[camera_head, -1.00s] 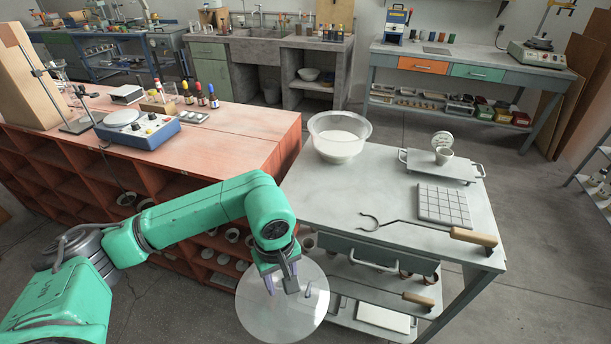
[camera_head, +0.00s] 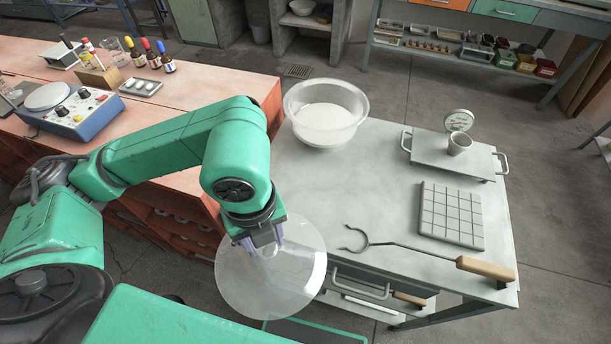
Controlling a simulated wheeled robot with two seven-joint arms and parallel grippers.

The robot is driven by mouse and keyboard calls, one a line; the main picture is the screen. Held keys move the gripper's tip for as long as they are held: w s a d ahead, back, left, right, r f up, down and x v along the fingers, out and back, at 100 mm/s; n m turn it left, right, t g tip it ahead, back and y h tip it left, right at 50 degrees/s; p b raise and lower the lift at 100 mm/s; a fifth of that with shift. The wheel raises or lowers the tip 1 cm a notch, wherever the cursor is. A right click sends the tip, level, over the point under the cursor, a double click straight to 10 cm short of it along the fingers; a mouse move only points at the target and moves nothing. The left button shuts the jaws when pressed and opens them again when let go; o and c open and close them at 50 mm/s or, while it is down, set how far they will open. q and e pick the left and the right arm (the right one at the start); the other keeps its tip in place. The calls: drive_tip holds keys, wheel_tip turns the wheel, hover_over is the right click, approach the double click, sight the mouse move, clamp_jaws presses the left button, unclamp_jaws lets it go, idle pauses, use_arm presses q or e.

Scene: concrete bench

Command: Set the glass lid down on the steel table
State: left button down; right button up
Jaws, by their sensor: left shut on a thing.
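The clear round glass lid (camera_head: 295,282) hangs from my left gripper (camera_head: 262,243), which is shut on it near its middle. The lid is at the front left of the steel table (camera_head: 390,190), with part of it overlapping the table's near left edge in the picture. I cannot tell how high it is above the table top. My right gripper is not in view.
A reddish wooden bench (camera_head: 190,120) stands left.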

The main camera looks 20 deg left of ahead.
use_arm(q)
drive_tip(key=w+p, duration=0.1)
drive_tip(key=w, duration=0.4)
drive_tip(key=w+r+p, duration=0.1)
drive_tip(key=w, duration=0.1)
drive_tip(key=shift+w+d+p, duration=0.3)
drive_tip(key=shift+w, duration=0.1)
drive_tip(key=w+f+p, duration=0.1)
drive_tip(key=w, duration=0.2)
drive_tip(key=w+f+p, duration=0.1)
drive_tip(key=w, duration=0.2)
drive_tip(key=w+f+p, duration=0.1)
drive_tip(key=w, duration=0.2)
drive_tip(key=shift+w+d+f, duration=0.25)
drive_tip(key=shift+d, duration=0.05)
drive_tip(key=shift+f, duration=0.55)
drive_tip(key=shift+c, duration=1.8)
unclamp_jaws()
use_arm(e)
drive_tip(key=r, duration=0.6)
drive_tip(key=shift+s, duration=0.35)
use_arm(q)
drive_tip(key=shift+r, duration=0.1)
